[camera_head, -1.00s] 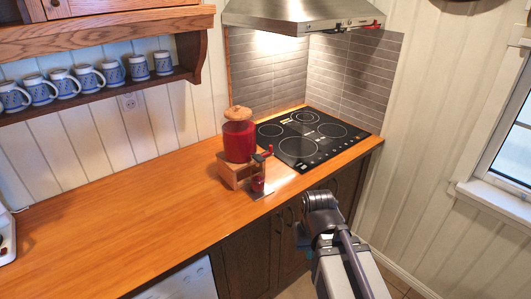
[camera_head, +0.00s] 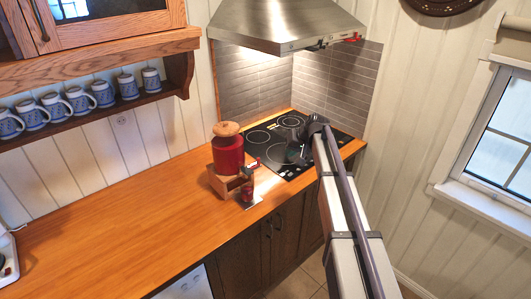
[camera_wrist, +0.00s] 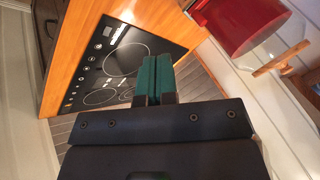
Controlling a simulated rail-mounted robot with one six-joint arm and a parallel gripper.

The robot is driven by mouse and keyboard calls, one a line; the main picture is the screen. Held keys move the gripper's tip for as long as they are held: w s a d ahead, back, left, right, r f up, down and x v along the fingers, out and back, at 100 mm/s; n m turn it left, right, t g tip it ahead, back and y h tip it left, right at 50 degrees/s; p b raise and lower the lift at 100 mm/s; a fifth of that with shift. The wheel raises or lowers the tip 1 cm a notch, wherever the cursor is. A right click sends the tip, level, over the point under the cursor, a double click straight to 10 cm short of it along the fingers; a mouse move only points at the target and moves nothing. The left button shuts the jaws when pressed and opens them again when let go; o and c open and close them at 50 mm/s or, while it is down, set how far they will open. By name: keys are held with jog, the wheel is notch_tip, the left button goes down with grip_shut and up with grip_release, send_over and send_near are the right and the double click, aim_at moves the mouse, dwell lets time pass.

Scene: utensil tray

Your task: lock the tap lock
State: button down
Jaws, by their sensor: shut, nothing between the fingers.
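A red dispenser (camera_head: 228,152) with a wooden lid stands on a wooden stand (camera_head: 222,182) on the counter. Its small tap (camera_head: 250,165) shows dark and red at the front right; the tap's lock is too small to make out. A small red cup (camera_head: 248,191) sits below the tap. In the wrist view, the red dispenser (camera_wrist: 225,24) is at the upper right, and the tap is not clearly seen. My gripper (camera_head: 296,153) is over the cooktop, right of the dispenser and apart from it. Its green fingers (camera_wrist: 153,78) are shut and empty.
The black cooktop (camera_head: 266,139) lies behind and right of the dispenser, under a steel hood (camera_head: 285,24). Mugs (camera_head: 88,98) stand on a wall shelf at the left.

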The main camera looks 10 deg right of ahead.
jog(key=shift+w+a+r+t, duration=0.1)
jog(key=shift+w+r+t, duration=0.1)
jog(key=shift+w, duration=0.25)
jog(key=shift+w+a+r+t, duration=0.1)
jog(key=shift+w+t, duration=0.1)
jog(key=shift+w, duration=0.2)
jog(key=w+a+f+b, duration=0.5)
jog(key=a+f+b, duration=0.3)
jog(key=shift+s+a, duration=0.1)
